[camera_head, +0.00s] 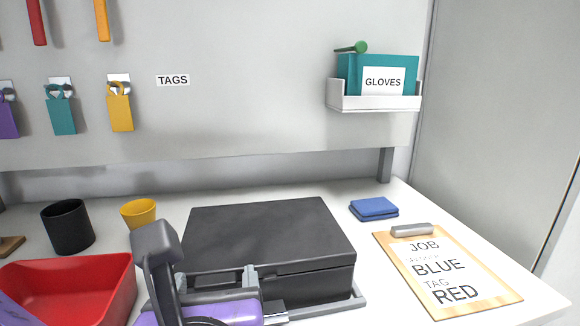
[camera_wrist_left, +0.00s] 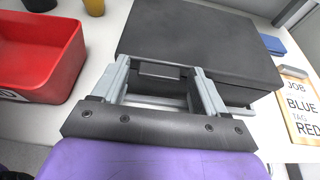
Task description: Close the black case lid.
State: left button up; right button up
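The black case (camera_head: 270,235) sits on the white table with its lid lying flat over the base. A thin seam shows between lid and base at the front right. It also fills the top of the left wrist view (camera_wrist_left: 195,40). My left gripper (camera_head: 215,276) is at the case's front edge. In the left wrist view its two grey fingers (camera_wrist_left: 160,70) are spread apart, with the dark front latch or handle of the case between them. I cannot tell whether the fingers touch the case. My right gripper is not in view.
A red bin (camera_head: 75,285), black cup (camera_head: 68,227) and yellow cup (camera_head: 139,213) stand left of the case. A blue cloth (camera_head: 374,209) and a clipboard (camera_head: 445,270) lie right. A gloves holder (camera_head: 375,100) and hanging tags (camera_head: 120,108) are on the back panel.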

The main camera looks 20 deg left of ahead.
pick_arm(q)
jog(key=p+v, duration=0.2)
jog(key=v, duration=0.4)
dwell(0.4)
